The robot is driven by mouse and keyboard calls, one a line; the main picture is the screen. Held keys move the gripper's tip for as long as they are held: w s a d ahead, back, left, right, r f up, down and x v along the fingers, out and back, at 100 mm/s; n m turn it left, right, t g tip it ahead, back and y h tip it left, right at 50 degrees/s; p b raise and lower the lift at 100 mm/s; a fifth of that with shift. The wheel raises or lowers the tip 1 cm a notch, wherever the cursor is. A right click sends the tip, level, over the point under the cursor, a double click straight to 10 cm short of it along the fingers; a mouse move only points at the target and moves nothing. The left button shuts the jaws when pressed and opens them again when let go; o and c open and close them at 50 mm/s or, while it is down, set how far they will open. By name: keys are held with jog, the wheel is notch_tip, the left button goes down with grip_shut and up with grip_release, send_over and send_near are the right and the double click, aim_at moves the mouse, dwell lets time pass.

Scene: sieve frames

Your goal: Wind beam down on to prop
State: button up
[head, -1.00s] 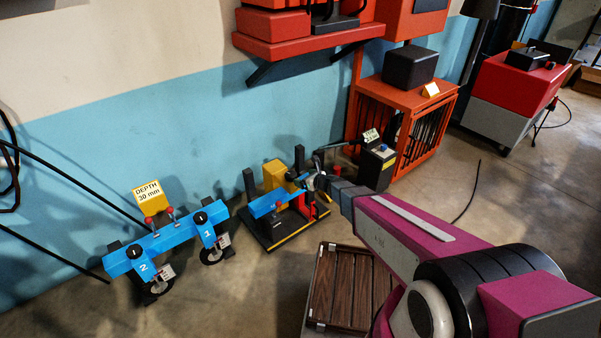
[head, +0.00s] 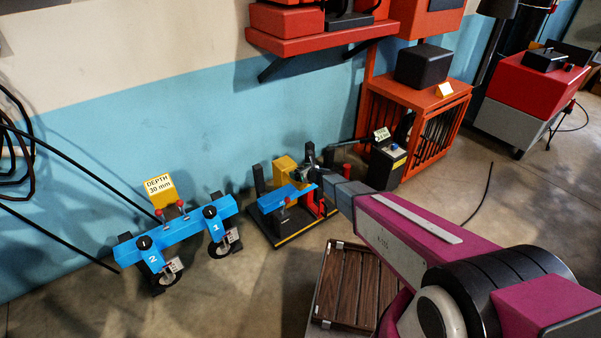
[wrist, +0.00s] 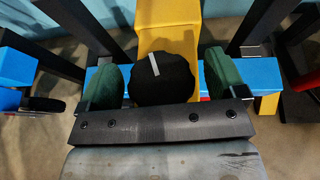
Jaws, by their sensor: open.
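The blue beam (head: 286,196) lies across a small black-based stand with a yellow block (head: 285,170) behind it; it also shows in the wrist view (wrist: 263,76). A round black knob (wrist: 163,79) with a pale line stands in front of the yellow part. My gripper (head: 312,173) is at the stand, and its green pads (wrist: 160,79) are open on either side of the knob, with a gap visible at each side. The prop cannot be clearly told; a red post (head: 308,195) stands at the stand's right.
A blue two-wheeled frame (head: 180,230) with a "DEPTH 30 mm" sign (head: 159,185) is at left. A black box with a sign (head: 386,162) and an orange cage (head: 425,120) stand at right. A slatted wooden platform (head: 347,285) lies in front.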

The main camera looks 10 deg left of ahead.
jog(key=shift+c, duration=0.3)
jog(key=c, duration=0.9)
jog(key=shift+o, duration=0.2)
jog(key=n+g+y, duration=0.2)
jog(key=n+g, duration=0.2)
jog(key=shift+w+g, duration=0.15)
jog(key=shift+g, duration=0.25)
jog(key=n+g, duration=0.6)
jog(key=n+g+h, duration=0.2)
jog(key=n+g, duration=0.2)
jog(key=g, duration=0.1)
jog(key=shift+a, duration=0.1)
jog(key=n+g+h, duration=0.3)
jog(key=n+h, duration=0.1)
jog(key=shift+n+g, duration=0.3)
jog(key=shift+s+n+h, duration=0.2)
jog(key=shift+n+h, duration=0.1)
